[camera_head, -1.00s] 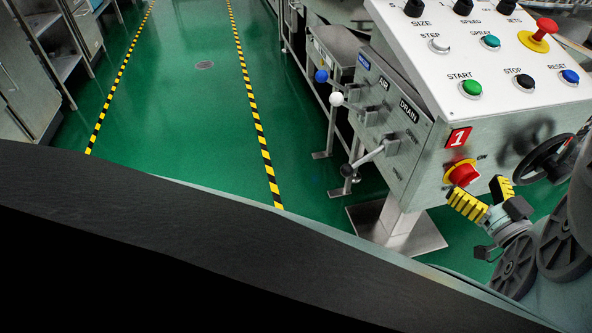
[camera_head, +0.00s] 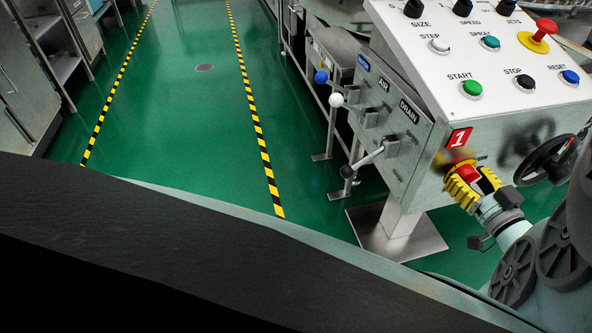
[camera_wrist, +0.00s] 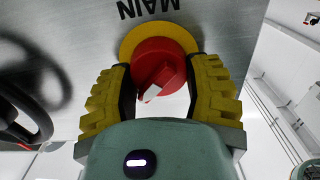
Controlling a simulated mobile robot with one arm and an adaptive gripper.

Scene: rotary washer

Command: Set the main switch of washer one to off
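The main switch is a red rotary knob (camera_wrist: 158,72) on a yellow round plate (camera_wrist: 130,38), below an upside-down MAIN label in the wrist view. A white mark shows on the knob. In the head view the red knob (camera_head: 467,173) is on the front of the washer panel, under the red "1" plate (camera_head: 459,138). My gripper (camera_wrist: 160,88) has its yellow fingers open, one on each side of the knob. The fingers are very near its sides; I cannot tell whether they touch. The switch's position lettering is not readable.
A black handwheel (camera_head: 547,160) is close to the right of my gripper. The white control panel (camera_head: 500,55) with several buttons is above. Lever handles (camera_head: 368,157) stick out on the left face. Green floor (camera_head: 190,110) is open to the left.

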